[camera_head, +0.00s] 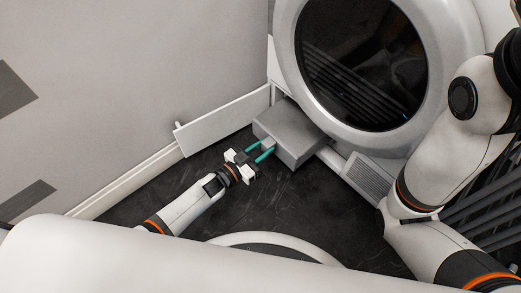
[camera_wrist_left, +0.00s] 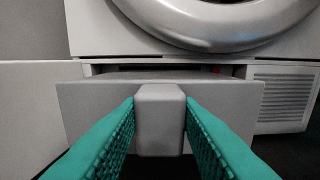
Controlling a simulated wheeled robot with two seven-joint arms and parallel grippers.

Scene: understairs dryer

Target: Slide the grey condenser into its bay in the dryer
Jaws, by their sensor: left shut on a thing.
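The grey condenser (camera_head: 291,130) is a box at the foot of the dryer (camera_head: 283,40), in front of its lower left part. In the left wrist view its front face (camera_wrist_left: 85,110) fills the middle, with a block handle (camera_wrist_left: 160,118) at its centre. The condenser's back end is at the bay opening (camera_wrist_left: 112,70), a dark gap showing above it. My left gripper (camera_head: 261,151) is shut on the handle, with its green fingers (camera_wrist_left: 160,125) on either side. My right gripper is out of view; only my right arm shows at the right.
An open white flap (camera_head: 222,120) stands out to the left of the bay, beside the wall skirting (camera_head: 125,180). A vent grille (camera_head: 368,177) is right of the bay. The dark floor (camera_head: 270,205) is clear around my left gripper.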

